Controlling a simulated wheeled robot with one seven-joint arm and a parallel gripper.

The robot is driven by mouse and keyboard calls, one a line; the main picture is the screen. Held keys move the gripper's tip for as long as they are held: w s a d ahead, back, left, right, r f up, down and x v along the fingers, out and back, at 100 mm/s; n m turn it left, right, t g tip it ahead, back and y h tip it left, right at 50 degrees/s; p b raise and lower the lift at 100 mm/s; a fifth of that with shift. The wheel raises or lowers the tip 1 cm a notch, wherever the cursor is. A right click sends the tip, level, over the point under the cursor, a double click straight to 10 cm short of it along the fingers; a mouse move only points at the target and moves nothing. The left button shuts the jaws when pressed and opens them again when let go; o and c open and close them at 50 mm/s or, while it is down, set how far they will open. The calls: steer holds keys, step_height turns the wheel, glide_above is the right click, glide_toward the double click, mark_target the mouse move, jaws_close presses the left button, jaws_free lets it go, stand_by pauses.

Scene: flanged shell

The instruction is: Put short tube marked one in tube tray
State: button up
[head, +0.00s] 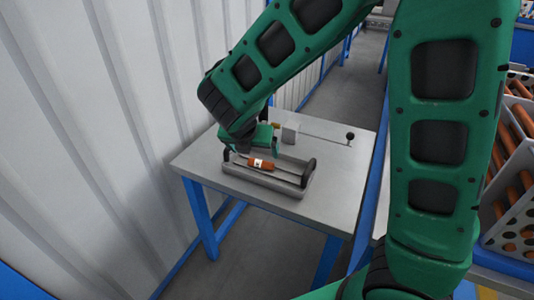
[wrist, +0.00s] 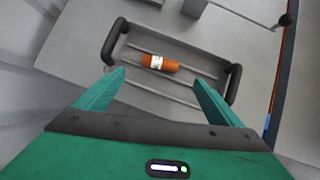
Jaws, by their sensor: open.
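A short orange tube (head: 264,164) with a white label lies on its side in a grey tray with black end handles (head: 270,184). The label carries a dark mark that I cannot read for sure. In the wrist view the tube (wrist: 172,66) lies across the picture on the tray's bars, nearer the left handle; the tray (wrist: 185,92) shows around it. My gripper (wrist: 160,77) is open and empty, its two fingers spread wider than the tube is long in the picture. In the head view my gripper (head: 252,148) is over the tray, close to the tube, partly hidden by my arm.
The tray stands on a grey table (head: 215,160) with blue legs. Behind it are a small grey block (head: 290,132) and a thin rod ending in a black knob (head: 350,136). A corrugated wall (head: 90,130) stands at left. Perforated racks with orange tubes (head: 522,120) are at right.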

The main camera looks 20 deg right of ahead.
steer(key=s+d+r+m+g, duration=0.2)
steer(key=s+d+m, duration=0.4)
steer(key=d+m, duration=0.3)
steer(key=s+d+r+m+g, duration=0.2)
steer(key=s+d+m, duration=0.4)
steer(key=d+m, duration=0.25)
steer(key=s+d+r+m+g+y, duration=0.1)
steer(key=s+d+m+y, duration=0.1)
steer(key=s+m, duration=0.7)
steer(key=s+d+r+m+y, duration=0.1)
steer(key=s+d+m, duration=0.2)
steer(key=s+m, duration=0.6)
steer(key=shift+s+d+r+g+y, duration=0.15)
steer(key=shift+s+d+g+y, duration=0.15)
steer(key=shift+s+g+y, duration=0.1)
steer(key=shift+m, duration=0.25)
